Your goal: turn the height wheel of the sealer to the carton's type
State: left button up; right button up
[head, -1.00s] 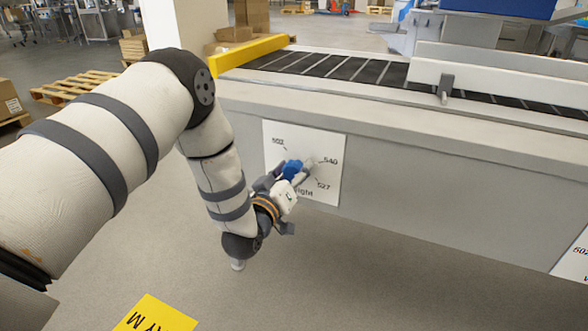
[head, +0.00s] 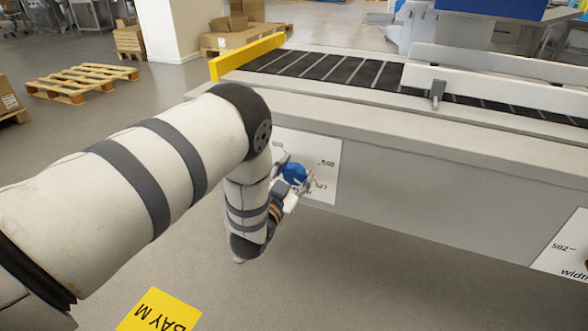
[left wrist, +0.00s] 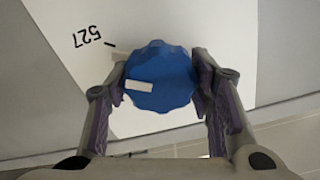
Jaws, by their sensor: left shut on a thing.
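The blue height wheel (head: 294,173) sits on a white plate (head: 325,168) on the sealer's side. My left gripper (head: 297,181) is shut on the wheel. In the left wrist view, the wheel (left wrist: 165,75) stands between the two fingers, one on each side. A white mark lies on its face. A pale tab shows at its edge, close to the 527 tick; I cannot tell whether it belongs to the wheel. My right gripper and the carton are not in view.
The conveyor (head: 330,68) runs along the sealer's top, with a yellow end bar (head: 247,57). A second plate (head: 568,250), marked 502 and partly cut off, is at the right. A yellow floor sign (head: 160,314) lies below.

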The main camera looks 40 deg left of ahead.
pick_arm(q)
jog(key=shift+f+m, duration=0.1)
jog(key=shift+m, duration=0.7)
jog(key=o, duration=1.2)
jog(key=shift+s, duration=0.15)
jog(key=v, duration=1.1)
jog(key=shift+s+d, duration=0.2)
jog(key=shift+s, duration=0.2)
